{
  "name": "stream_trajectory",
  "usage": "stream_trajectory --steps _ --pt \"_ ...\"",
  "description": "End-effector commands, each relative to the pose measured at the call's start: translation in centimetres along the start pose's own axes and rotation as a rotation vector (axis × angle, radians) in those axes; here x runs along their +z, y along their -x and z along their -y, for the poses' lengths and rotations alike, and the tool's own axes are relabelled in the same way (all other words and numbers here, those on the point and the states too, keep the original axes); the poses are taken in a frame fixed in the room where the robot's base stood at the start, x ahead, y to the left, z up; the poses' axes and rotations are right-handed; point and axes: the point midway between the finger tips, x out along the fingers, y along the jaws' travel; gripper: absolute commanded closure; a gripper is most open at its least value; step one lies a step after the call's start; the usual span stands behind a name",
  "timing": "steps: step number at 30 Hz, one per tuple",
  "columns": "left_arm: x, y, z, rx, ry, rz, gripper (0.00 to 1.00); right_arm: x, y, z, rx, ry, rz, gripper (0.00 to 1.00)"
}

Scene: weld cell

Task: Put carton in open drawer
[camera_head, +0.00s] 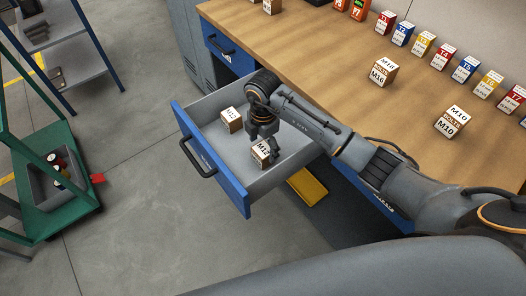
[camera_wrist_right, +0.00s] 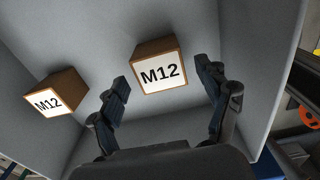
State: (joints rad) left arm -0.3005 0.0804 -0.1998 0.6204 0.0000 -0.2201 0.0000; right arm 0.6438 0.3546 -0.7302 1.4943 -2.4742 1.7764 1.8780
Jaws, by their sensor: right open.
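An open drawer with a blue front (camera_head: 213,160) and grey inside sticks out from the workbench in the head view. Two brown cartons with white M12 labels are in it: one carton (camera_head: 231,120) farther back, and one carton (camera_head: 261,153) near my right gripper (camera_head: 264,143). In the right wrist view, my right gripper (camera_wrist_right: 168,98) is open, its fingers apart on either side of the nearer M12 carton (camera_wrist_right: 159,68), which sits just beyond the fingertips. The other M12 carton (camera_wrist_right: 53,95) is at the left there. My left gripper is not in view.

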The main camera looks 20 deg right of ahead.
Motion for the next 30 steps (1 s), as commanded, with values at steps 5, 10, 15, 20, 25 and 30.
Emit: stream_trajectory --steps 5,10,15,20,25,30 --pt "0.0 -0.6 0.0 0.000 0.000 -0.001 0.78 0.1 4.0 -0.1 0.005 0.001 0.002 0.23" --pt "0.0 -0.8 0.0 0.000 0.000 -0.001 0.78 0.0 6.7 -0.1 0.002 0.000 0.000 0.23" --pt "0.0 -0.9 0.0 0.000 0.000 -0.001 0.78 0.0 8.0 0.0 0.001 0.001 0.000 0.23" --pt "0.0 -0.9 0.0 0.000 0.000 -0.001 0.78 0.0 8.2 0.0 -0.001 0.001 -0.001 0.23" --pt "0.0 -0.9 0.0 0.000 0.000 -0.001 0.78 0.0 8.2 0.0 0.000 0.000 -0.001 0.23" --pt "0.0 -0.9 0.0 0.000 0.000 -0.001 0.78 0.0 8.2 0.0 0.000 0.000 0.000 0.23"
